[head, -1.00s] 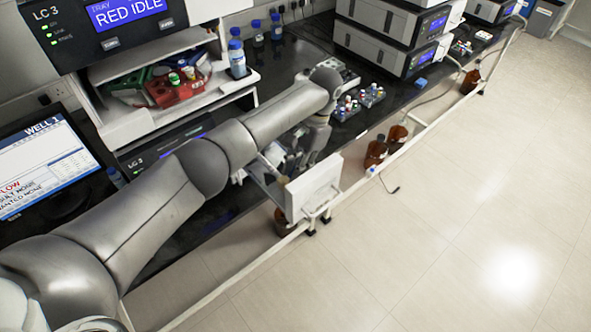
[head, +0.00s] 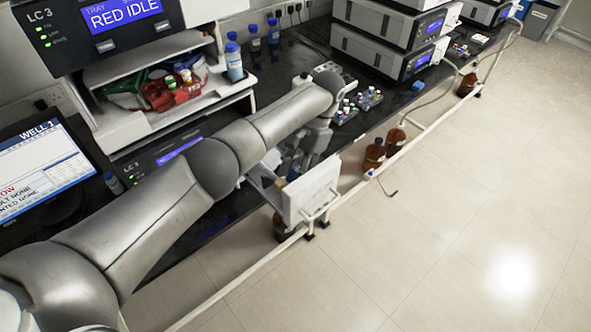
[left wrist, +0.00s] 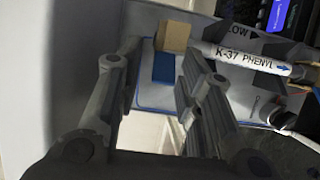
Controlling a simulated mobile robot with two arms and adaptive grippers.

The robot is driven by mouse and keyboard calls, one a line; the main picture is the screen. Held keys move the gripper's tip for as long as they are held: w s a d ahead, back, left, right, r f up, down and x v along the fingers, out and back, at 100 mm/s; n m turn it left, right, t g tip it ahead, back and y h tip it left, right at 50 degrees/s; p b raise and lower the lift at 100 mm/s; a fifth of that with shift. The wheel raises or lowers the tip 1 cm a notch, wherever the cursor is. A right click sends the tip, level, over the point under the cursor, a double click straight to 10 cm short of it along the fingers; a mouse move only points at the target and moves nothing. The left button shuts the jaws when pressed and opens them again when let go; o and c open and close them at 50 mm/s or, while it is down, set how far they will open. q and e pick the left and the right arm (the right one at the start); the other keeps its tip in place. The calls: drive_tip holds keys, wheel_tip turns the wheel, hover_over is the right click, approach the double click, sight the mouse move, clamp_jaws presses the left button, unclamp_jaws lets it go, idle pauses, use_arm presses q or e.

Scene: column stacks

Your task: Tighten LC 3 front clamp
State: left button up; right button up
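My left arm reaches over the bench in the head view, and its gripper (head: 305,150) is low beside an open white door or drawer front (head: 312,192) of the lower LC 3 unit (head: 165,158). In the left wrist view my left gripper (left wrist: 160,75) is open, its two fingers wide apart with nothing between the tips. A white column labelled K-37 PHENYL (left wrist: 245,58), with a blue arrow pointing right, lies just right of the fingers, apart from them. I cannot make out the front clamp for certain. My right gripper is not in view.
A tan block (left wrist: 173,36) and a blue block (left wrist: 164,67) lie beyond the fingers. A FLOW label is above the column. Brown bottles (head: 373,154) stand by the bench-edge rail, vial racks (head: 368,100) behind. The floor (head: 470,220) is clear.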

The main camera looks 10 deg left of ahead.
use_arm(q)
drive_tip(key=v, duration=0.7)
drive_tip(key=shift+r, duration=0.2)
idle(0.7)
